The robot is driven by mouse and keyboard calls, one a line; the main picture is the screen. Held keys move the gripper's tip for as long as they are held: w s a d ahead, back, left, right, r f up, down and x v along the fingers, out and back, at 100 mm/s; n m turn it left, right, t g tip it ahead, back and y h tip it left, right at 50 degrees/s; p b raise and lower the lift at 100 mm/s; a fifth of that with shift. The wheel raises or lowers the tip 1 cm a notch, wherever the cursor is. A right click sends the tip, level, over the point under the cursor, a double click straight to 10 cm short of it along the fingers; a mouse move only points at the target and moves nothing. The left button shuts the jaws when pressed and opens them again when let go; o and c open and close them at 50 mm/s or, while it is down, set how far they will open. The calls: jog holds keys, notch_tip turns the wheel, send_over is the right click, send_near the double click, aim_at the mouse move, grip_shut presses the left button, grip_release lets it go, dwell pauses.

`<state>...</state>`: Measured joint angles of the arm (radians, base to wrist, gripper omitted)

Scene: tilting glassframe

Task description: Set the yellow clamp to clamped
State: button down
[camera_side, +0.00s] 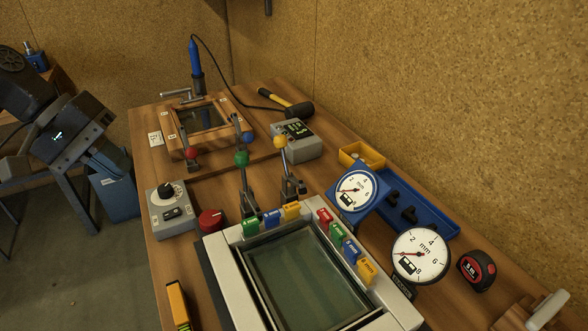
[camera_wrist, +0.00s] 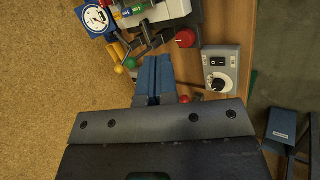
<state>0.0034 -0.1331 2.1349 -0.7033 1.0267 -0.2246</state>
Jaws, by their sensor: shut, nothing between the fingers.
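The yellow clamp's round yellow knob (camera_side: 281,142) tops a lever that stands nearly upright in the side view, with its dark base (camera_side: 292,190) behind the white-framed glass panel (camera_side: 218,247). In the wrist view the yellow knob (camera_wrist: 118,69) is left of my fingers, beside the green knob (camera_wrist: 131,63). My gripper (camera_wrist: 153,58) has blue fingers pressed together with nothing between them, and appears apart from the yellow knob. I cannot make out my gripper in the side view. Whether the clamp's foot touches anything is too small to tell.
A green-knobbed clamp (camera_side: 241,158) stands left of the yellow one. A grey dial box (camera_side: 171,208), red knob (camera_side: 210,220), gauges (camera_side: 421,254) and blue tray (camera_side: 430,211) crowd the bench.

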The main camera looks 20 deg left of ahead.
jog(key=s+a+r+m+t+y, duration=0.2)
jog(key=s+a+m+y, duration=0.3)
jog(key=s+m, duration=0.15)
jog(key=w+d+r+m+g, duration=0.1)
jog(key=w+d+r+m, duration=0.2)
jog(key=w, duration=0.6)
jog(key=w+d+r+m, duration=0.2)
jog(key=w+d+r, duration=0.25)
jog(key=w, duration=0.45)
jog(key=m+g+h, duration=0.2)
jog(key=m, duration=0.2)
send_over(300, 182)
jog(key=a, duration=0.2)
notch_tip(300, 182, down, 19)
jog(key=shift+s+x, duration=0.2)
jog(key=shift+x, duration=0.65)
jog(key=shift+s+x, duration=0.2)
jog(key=shift+x, duration=0.65)
